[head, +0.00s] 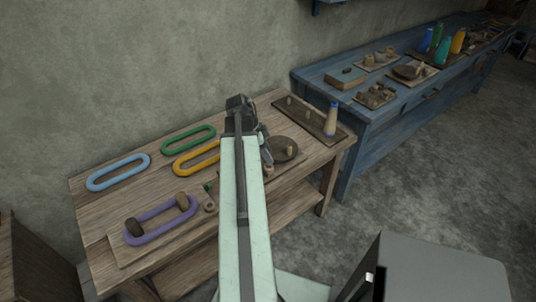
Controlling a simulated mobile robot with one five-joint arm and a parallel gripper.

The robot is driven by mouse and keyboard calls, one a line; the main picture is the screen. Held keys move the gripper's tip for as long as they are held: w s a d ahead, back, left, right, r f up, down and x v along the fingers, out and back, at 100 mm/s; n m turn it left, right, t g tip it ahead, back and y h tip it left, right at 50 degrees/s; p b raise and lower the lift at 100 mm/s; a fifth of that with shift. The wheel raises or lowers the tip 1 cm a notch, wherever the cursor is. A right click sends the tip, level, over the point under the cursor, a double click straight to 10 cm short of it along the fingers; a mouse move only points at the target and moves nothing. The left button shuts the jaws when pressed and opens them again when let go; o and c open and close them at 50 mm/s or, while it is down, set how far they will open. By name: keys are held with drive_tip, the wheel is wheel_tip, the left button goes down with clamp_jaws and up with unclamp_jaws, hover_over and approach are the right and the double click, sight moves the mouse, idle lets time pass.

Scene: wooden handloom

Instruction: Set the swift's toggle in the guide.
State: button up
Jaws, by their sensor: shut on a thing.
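My gripper (264,146) is over the wooden bench beside a dark round disc with a small peg (283,149). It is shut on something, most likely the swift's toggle. My arm and the dark jaws hide most of what it holds. A small tan piece (268,169) shows just below the jaws; I cannot tell whether it is held or stands on the board. A purple loop (158,226) lies around two brown knobs on a flat board at the front left, with a small round wooden piece (209,205) at the board's right end. I cannot make out the guide for certain.
Blue (118,172), green (188,139) and yellow (197,158) loops lie on the wooden bench (90,205). A dark board (305,116) with pegs and a cream-and-blue cone (331,119) stands at its far right. A blue bench (345,110) with more boards stands beyond.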

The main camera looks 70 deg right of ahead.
sight(272, 167)
drive_tip(key=shift+f+b, duration=2.3)
drive_tip(key=shift+f, duration=0.1)
drive_tip(key=shift+s+r, duration=0.1)
drive_tip(key=o, duration=1.4)
drive_tip(key=shift+r, duration=0.1)
drive_tip(key=p+v, duration=0.7)
drive_tip(key=shift+r, duration=0.2)
